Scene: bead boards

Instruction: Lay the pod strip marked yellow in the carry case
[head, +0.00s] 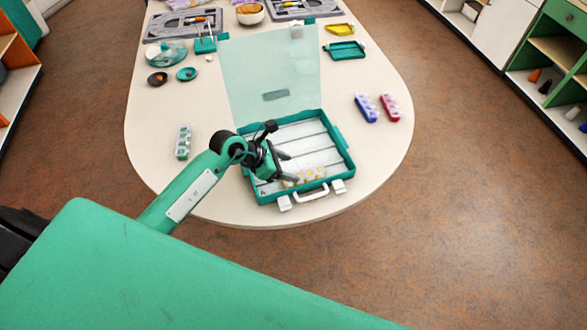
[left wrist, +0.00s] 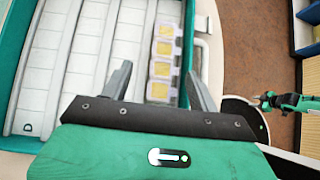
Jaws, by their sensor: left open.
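The yellow-marked pod strip (head: 305,175) lies in the front compartment of the teal carry case (head: 345,157), near the handle. In the left wrist view the strip (left wrist: 164,52) lies along the compartment, its yellow pods facing up. My left gripper (head: 287,168) is over the case at the strip's left end. In the left wrist view its two fingers (left wrist: 160,85) are spread with the strip between them, not visibly touching it. Part of the strip's near end is hidden by the gripper. The other case compartments look empty. My right gripper (left wrist: 268,100) seems to show small at the right; its jaws are unclear.
The case's clear lid (head: 270,75) stands open behind it. A green strip (head: 183,142) lies left; blue (head: 366,108) and red (head: 390,107) strips lie right. Small dishes (head: 187,74), a yellow tray (head: 340,29) and a teal tray (head: 345,49) are farther back.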

